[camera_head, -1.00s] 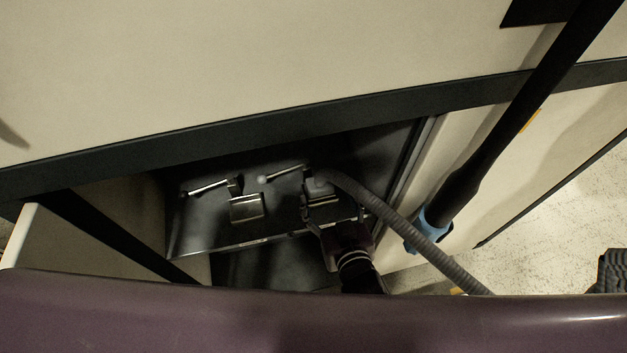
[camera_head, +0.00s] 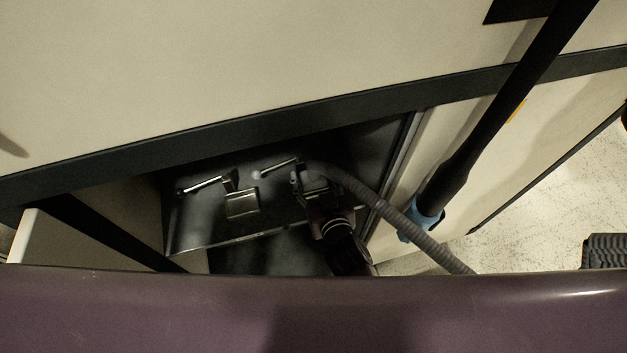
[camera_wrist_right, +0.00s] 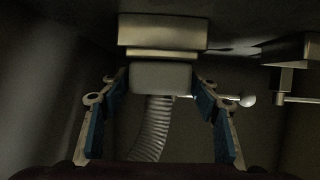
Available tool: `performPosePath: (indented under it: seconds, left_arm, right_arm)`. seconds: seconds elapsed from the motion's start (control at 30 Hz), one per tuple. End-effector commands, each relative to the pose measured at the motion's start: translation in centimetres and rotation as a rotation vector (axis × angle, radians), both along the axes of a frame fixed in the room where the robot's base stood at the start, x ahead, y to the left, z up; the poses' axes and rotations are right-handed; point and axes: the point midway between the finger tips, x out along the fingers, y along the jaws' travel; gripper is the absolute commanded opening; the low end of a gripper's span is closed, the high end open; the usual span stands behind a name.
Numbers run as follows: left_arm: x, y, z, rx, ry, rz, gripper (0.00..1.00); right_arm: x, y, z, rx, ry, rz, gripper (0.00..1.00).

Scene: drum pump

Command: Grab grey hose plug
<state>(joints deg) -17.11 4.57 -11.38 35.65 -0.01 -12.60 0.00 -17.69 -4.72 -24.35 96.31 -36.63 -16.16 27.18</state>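The grey hose plug (camera_wrist_right: 160,77) is a block under a metal socket inside the open compartment, with a grey corrugated hose (camera_wrist_right: 154,128) running down from it. In the head view the same hose (camera_head: 400,222) runs down to the right. My right gripper (camera_wrist_right: 160,88) is open, with its blue-padded fingers on either side of the plug and narrow gaps seeming to show beside it. In the head view my right gripper (camera_head: 314,188) is dark and partly hides the plug. My left gripper is not in view.
Left of the plug is a second metal socket (camera_head: 242,204) with lever handles (camera_head: 202,185). A black pipe with a blue collar (camera_head: 422,218) stands right of the opening. The pale cabinet wall (camera_head: 220,70) is above, an open door (camera_head: 70,240) at left. Speckled floor (camera_head: 545,170) shows at right.

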Motion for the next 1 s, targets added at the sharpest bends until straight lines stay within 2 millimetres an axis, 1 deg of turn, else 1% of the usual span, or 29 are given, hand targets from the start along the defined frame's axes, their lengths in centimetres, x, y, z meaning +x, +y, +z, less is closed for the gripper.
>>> performPosePath:
  seconds: [0.03, 0.3, 0.53, 0.67, 0.77, 0.87, 1.0]
  left_arm:
    - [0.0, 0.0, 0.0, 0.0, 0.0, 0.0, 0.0]
    - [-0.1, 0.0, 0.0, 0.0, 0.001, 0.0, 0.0]
    - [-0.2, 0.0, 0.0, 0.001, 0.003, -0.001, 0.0]
    - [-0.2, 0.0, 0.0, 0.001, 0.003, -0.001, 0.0]
    - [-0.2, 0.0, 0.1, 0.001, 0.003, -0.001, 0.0]
    - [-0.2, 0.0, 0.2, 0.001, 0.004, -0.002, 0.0]
    - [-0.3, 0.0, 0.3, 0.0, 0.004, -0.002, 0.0]
  right_arm:
    - [0.0, 0.0, 0.0, 0.0, 0.0, 0.0, 0.48]
    - [0.0, 0.0, 0.0, -0.001, 0.0, 0.0, 0.19]
    - [0.0, 0.0, 0.1, -0.001, -0.001, 0.0, 0.19]
    - [0.0, 0.0, 0.6, -0.001, -0.003, 0.001, 0.19]
    - [0.1, -0.1, 1.5, -0.001, -0.004, 0.0, 0.19]
    - [0.0, 0.0, 2.8, 0.0, -0.005, 0.001, 0.19]
    - [0.1, 0.0, 5.5, 0.002, -0.007, 0.0, 0.19]
